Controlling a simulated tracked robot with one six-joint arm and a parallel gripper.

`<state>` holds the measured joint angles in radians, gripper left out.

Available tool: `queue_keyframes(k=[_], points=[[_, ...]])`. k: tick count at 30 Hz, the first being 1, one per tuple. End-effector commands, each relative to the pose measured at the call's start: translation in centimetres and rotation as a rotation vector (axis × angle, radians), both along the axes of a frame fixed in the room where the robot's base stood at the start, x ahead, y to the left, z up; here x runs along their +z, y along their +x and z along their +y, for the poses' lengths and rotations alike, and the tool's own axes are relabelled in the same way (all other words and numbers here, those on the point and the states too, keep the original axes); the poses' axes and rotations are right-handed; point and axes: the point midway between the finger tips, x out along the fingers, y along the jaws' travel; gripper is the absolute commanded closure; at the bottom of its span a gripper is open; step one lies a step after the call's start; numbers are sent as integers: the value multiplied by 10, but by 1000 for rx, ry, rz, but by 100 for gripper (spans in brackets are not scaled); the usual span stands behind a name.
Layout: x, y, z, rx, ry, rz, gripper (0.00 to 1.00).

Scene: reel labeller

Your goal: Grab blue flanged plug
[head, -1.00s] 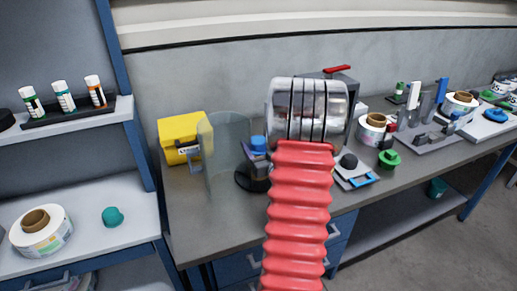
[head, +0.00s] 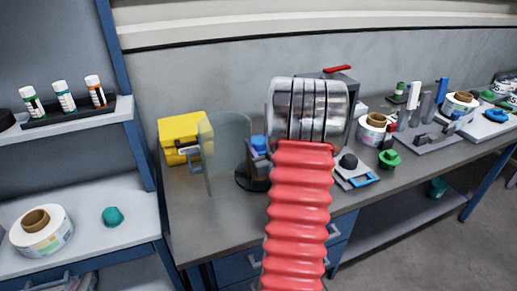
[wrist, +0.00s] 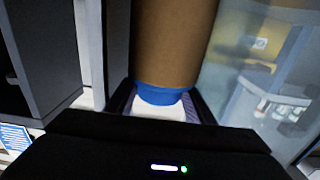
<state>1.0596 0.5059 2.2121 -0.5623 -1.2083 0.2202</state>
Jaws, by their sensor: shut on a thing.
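The blue flanged plug (wrist: 164,96) shows in the wrist view as a blue band above a white part, between the two fingers of my gripper (wrist: 162,108). The fingers stand on either side and are shut on it. A brown cylinder (wrist: 172,40) rises directly beyond the blue band; I cannot tell if they touch. In the head view a blue piece (head: 258,144) shows beside the clear shield, partly hidden by my arm. My gripper's fingertips cannot be made out there.
The clear curved shield (head: 228,150) stands left of the blue piece, in front of a yellow box (head: 182,132).

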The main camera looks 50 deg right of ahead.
Motion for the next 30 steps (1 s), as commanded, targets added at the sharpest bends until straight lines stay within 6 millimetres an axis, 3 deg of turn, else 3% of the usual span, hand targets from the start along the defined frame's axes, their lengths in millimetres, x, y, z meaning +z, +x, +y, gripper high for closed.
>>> queue_keyframes(k=[6, 17, 23, 30], points=[[-2, 0, 0, 1, 2, 2, 75], [2, 0, 1, 1, 1, 2, 75], [20, 1, 1, 2, -2, 1, 75], [57, 1, 1, 2, -3, -2, 75]])
